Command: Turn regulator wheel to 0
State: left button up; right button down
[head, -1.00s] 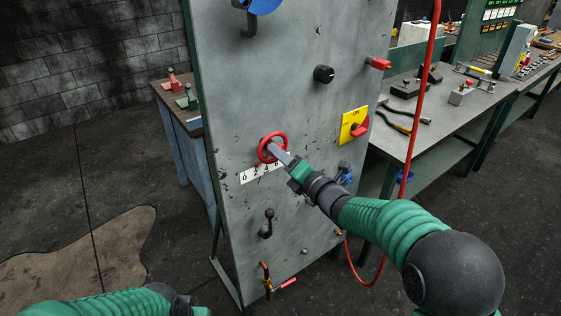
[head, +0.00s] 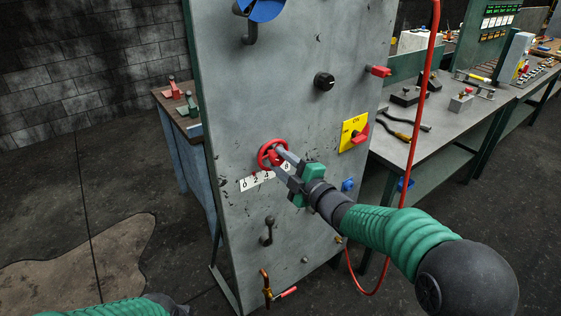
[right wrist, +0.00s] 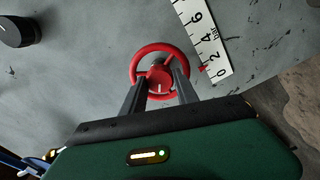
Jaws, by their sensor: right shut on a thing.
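The red regulator wheel (head: 263,153) is mounted on the grey upright panel, just above a white scale strip (head: 250,183) with numbers. It also shows in the right wrist view (right wrist: 152,47). My right gripper (head: 275,160) is shut on the wheel, with its two fingers reaching into the wheel on either side of the hub (right wrist: 160,82). In the right wrist view the scale (right wrist: 205,40) reads 0, 2, 4, 6 and "bar". A small red pointer (right wrist: 202,69) stands at its low end, seemingly between 0 and 2. My left gripper is out of view; only part of its arm shows.
The panel also carries a black knob (head: 324,81), a yellow plate with a red switch (head: 354,133), a dark lever (head: 268,231) and a blue hook-side disc (head: 262,8). A workbench (head: 400,150) stands behind.

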jog(key=m, duration=0.2)
jog(key=m+p, duration=0.1)
jog(key=m, duration=0.1)
jog(key=shift+d+f+m, duration=0.15)
jog(key=shift+f+m, duration=0.05)
jog(key=shift+m, duration=0.2)
jog(key=m+p, duration=0.2)
jog(key=m, duration=0.1)
jog(key=shift+m, duration=0.3)
jog(key=m+p, duration=0.2)
jog(key=m, duration=0.1)
jog(key=shift+f+m, duration=0.15)
jog(key=shift+m, duration=0.15)
jog(key=m+p, duration=0.2)
jog(key=m, duration=0.2)
jog(key=shift+m, duration=0.3)
jog(key=m+p, duration=0.2)
jog(key=m, duration=0.1)
jog(key=shift+m, duration=0.3)
jog(key=m+p, duration=0.2)
jog(key=m, duration=0.1)
jog(key=shift+s+m, duration=0.1)
jog(key=shift+m, duration=0.2)
jog(key=m+p, duration=0.2)
jog(key=m, duration=0.3)
jog(key=shift+f, duration=0.1)
